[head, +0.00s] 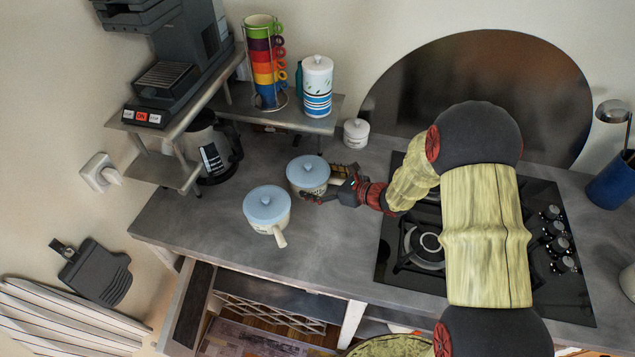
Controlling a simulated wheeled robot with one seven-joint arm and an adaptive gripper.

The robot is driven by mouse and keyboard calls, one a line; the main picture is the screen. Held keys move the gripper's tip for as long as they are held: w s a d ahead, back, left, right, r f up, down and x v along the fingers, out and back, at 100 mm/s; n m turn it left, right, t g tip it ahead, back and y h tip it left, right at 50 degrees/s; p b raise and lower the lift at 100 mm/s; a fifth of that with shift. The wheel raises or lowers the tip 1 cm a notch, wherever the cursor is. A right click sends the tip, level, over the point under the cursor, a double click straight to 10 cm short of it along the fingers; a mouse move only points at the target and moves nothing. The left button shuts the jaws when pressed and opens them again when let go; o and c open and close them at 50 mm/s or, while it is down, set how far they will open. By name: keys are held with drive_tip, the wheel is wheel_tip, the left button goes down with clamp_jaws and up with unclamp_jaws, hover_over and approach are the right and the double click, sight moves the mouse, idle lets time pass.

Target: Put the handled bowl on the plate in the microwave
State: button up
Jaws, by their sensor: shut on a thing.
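Two cream handled bowls with blue lids are on the grey counter in the head view. The front one (268,211) stands with its handle pointing down and right. The rear one (308,172) is just behind and to its right. My gripper (327,186) reaches in from the right and is shut on the rear handled bowl at its right side. The fingers hide that bowl's handle, and I cannot tell whether the bowl is lifted. No microwave or plate shows in this view.
A gas hob (418,246) lies to the right under my arm. A metal shelf (329,126) at the back holds stacked mugs (264,50) and a canister (317,85). A glass jug (211,150) and a small white jar (356,132) stand nearby. The counter's front left is clear.

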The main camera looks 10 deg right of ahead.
drive_tip(key=shift+r, duration=0.15)
drive_tip(key=o, duration=1.7)
drive_tip(key=shift+f, duration=0.2)
drive_tip(key=shift+o, duration=0.7)
drive_tip(key=shift+r, duration=0.1)
